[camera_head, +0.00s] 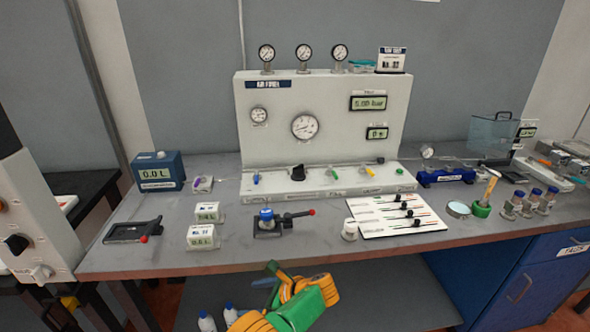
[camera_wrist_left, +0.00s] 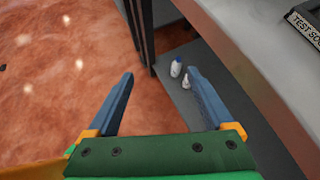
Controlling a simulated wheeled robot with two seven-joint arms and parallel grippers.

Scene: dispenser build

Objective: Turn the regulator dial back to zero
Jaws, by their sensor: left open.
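A black dial knob (camera_head: 298,172), likely the regulator dial, sits on the front ledge of the grey gauge panel (camera_head: 250,120). The panel's upper display (camera_head: 369,102) seems to read 5.00 bar, and the large round gauge (camera_head: 304,126) is above the knob. My left gripper (camera_head: 270,278) is in front of the table edge and below the tabletop, well short of the knob. In the left wrist view its two blue fingers (camera_wrist_left: 159,75) are spread apart with nothing between them. My right gripper is not in view.
Bottles (camera_wrist_left: 177,68) stand on the lower shelf.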

